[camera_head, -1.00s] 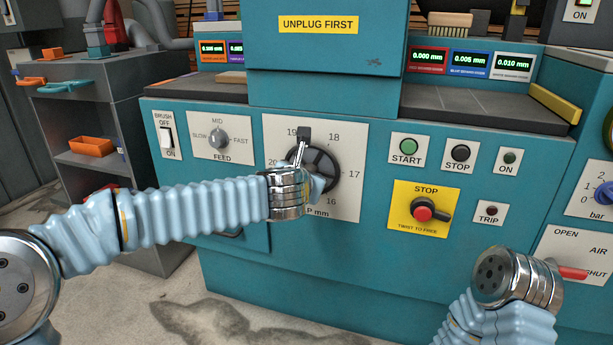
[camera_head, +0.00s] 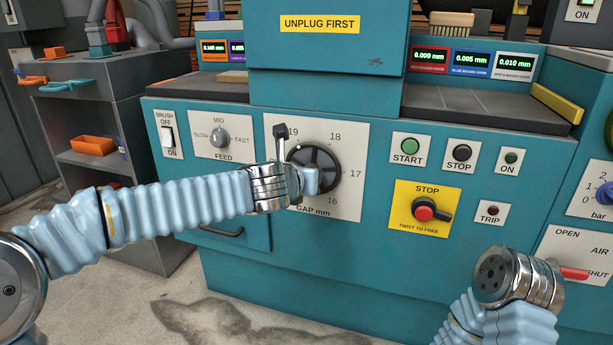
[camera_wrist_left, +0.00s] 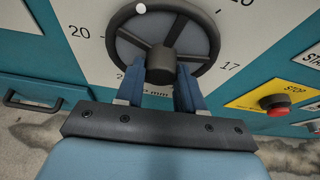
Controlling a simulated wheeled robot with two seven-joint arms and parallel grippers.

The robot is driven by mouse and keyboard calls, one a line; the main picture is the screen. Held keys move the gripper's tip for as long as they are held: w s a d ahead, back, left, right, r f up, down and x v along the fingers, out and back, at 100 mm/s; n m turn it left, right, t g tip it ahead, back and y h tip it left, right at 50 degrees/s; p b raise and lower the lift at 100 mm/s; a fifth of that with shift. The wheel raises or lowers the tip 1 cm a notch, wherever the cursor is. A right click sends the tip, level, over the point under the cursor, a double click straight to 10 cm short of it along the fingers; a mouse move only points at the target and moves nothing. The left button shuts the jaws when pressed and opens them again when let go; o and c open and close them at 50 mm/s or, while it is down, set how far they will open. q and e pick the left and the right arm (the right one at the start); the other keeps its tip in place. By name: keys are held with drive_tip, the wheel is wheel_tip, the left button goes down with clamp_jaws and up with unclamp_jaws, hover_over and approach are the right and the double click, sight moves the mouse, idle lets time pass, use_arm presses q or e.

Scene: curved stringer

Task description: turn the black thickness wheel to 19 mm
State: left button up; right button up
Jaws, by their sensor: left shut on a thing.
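The black thickness wheel (camera_head: 326,162) is a spoked wheel on a white GAP mm plate (camera_head: 348,132) numbered around it. My left gripper (camera_head: 309,182) is at the wheel, covering its lower left in the head view. In the left wrist view, its two blue fingers (camera_wrist_left: 166,78) stand on either side of the wheel's dark hub (camera_wrist_left: 160,62), shut on the wheel. A white dot (camera_wrist_left: 141,8) shows at the wheel's top rim there, between the 20 at left and the cut-off number at upper right. My right gripper is not in view; only my right arm shows.
A yellow plate with a red STOP knob (camera_head: 425,210) is right of the wheel, below START (camera_head: 411,145) and other buttons. The FEED knob (camera_head: 219,138) is left of it. A drawer handle (camera_head: 222,231) sits below my left arm.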

use_arm(q)
drive_tip(key=shift+f, duration=0.1)
drive_tip(key=o, duration=1)
drive_tip(key=shift+o, duration=0.2)
drive_tip(key=p+v, duration=0.3)
drive_tip(key=v, duration=1)
drive_tip(key=shift+s+r, duration=0.2)
drive_tip(key=shift+s, duration=0.15)
drive_tip(key=shift+a, duration=0.1)
